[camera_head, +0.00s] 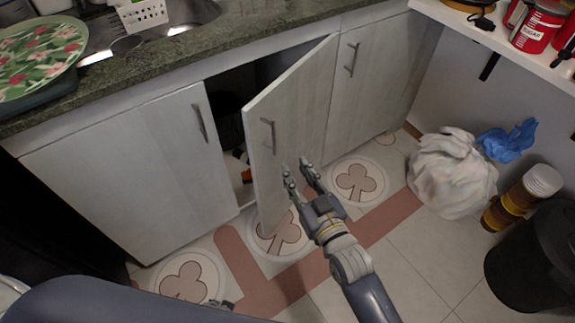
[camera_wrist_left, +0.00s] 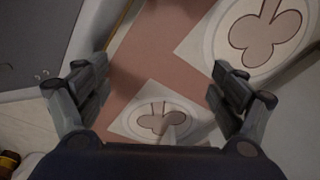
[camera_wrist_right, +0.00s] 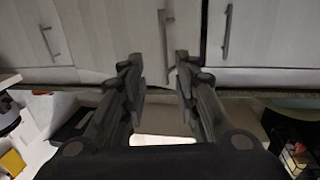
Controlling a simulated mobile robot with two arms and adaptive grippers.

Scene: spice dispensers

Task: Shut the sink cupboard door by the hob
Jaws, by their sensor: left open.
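The sink cupboard door (camera_head: 296,125) is pale wood and stands ajar, swung out from the dark opening under the counter. Its bar handle (camera_head: 268,135) is upright near the free edge; it also shows in the right wrist view (camera_wrist_right: 166,45), beyond the fingertips. My right gripper (camera_head: 298,172) is open and empty, in front of the door's lower part, below and right of the handle. Whether it touches the door, I cannot tell. My left gripper (camera_wrist_left: 160,88) is open and empty above the patterned floor; my left arm crosses the lower left of the head view.
A closed left door (camera_head: 140,170) and closed right door (camera_head: 365,80) flank the opening. A white bag (camera_head: 450,172), jars (camera_head: 522,198) and a black bin (camera_head: 540,258) stand on the floor at right. The tiled floor before the cupboards is clear.

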